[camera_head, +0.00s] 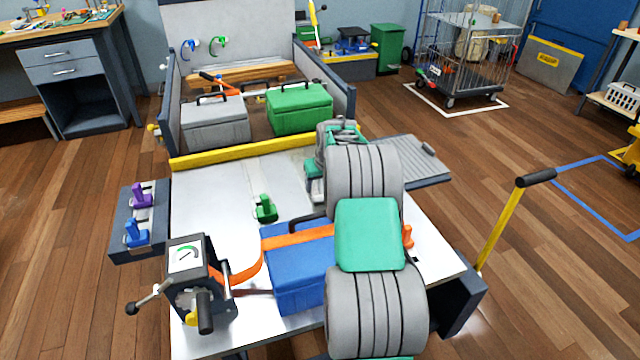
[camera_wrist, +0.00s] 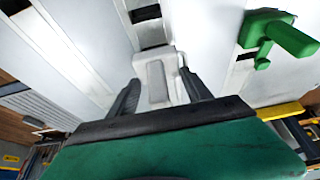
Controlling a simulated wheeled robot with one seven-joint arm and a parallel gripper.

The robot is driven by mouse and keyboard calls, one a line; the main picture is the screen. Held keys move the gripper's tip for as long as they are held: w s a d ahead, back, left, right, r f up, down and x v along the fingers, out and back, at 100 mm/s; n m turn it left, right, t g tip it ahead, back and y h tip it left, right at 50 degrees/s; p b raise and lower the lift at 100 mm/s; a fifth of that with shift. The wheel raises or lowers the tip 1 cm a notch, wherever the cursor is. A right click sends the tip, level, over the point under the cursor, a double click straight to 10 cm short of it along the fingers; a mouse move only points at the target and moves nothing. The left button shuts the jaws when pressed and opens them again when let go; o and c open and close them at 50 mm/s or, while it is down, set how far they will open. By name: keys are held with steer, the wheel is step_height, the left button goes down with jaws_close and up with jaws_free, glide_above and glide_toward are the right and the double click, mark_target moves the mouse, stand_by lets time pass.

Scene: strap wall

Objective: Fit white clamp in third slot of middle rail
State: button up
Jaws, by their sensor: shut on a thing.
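The white clamp (camera_wrist: 157,82) is between the two dark fingers of my gripper (camera_wrist: 161,75) in the wrist view. My gripper is shut on it, over a pale metal bed with dark slots. I cannot tell whether the clamp touches the bed. A slotted strip (camera_wrist: 145,14) shows just beyond the clamp; I cannot tell which rail it is. A green clamp (camera_wrist: 284,36) stands to the right in the wrist view; it also shows on the bed in the head view (camera_head: 265,209). In the head view my arm hides the white clamp and much of the bed's right side.
A blue case (camera_head: 298,284) under an orange strap (camera_head: 300,238) lies near the front of the bed. A winch box (camera_head: 190,278) stands at front left. Purple (camera_head: 142,195) and blue (camera_head: 136,234) clamps sit on a side shelf. A yellow bar (camera_head: 240,145) crosses behind.

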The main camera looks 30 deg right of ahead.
steer(key=shift+f+b, duration=0.7)
steer(key=shift+f, duration=0.75)
steer(key=shift+r, duration=0.1)
steer(key=o, duration=1.3)
steer(key=shift+o, duration=0.2)
